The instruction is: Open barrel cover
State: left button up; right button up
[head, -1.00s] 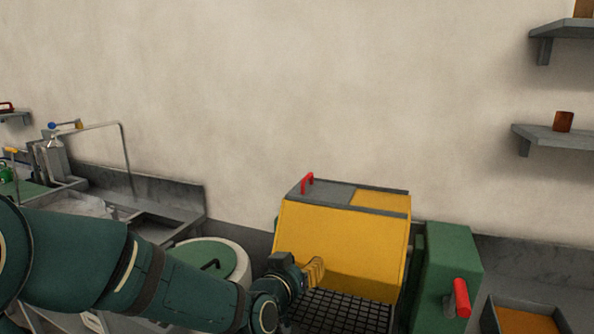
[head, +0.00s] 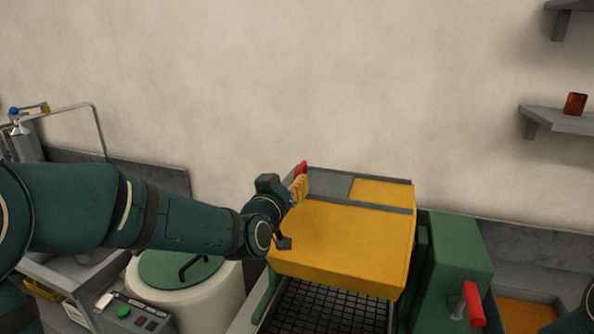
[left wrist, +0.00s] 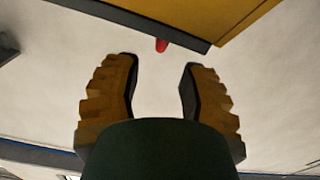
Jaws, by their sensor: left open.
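A yellow box-like cover (head: 340,240) with a grey top strip sits over a dark grid in the head view. A red handle (head: 301,168) stands at its upper left corner. A white barrel (head: 215,292) with a green lid (head: 180,268) and dark handle stands to the left. My left gripper (head: 299,187) is at the cover's upper left, close to the red handle, and partly hides it. In the left wrist view the open, empty fingers (left wrist: 160,85) show with the red handle tip (left wrist: 162,45) beyond them, beside the cover's edge (left wrist: 250,18). Contact cannot be told.
A green housing (head: 455,260) with a red lever (head: 473,304) stands right of the cover. The black grid (head: 325,305) lies below it. A control box with a green button (head: 123,311) is at lower left. A shelf (head: 560,120) is on the right wall. Space above the cover is clear.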

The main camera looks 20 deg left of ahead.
aim_at(296, 174)
pick_arm(q)
jog(key=w, duration=0.6)
jog(key=shift+w+d, duration=0.1)
jog(key=shift+w, duration=0.2)
grip_shut()
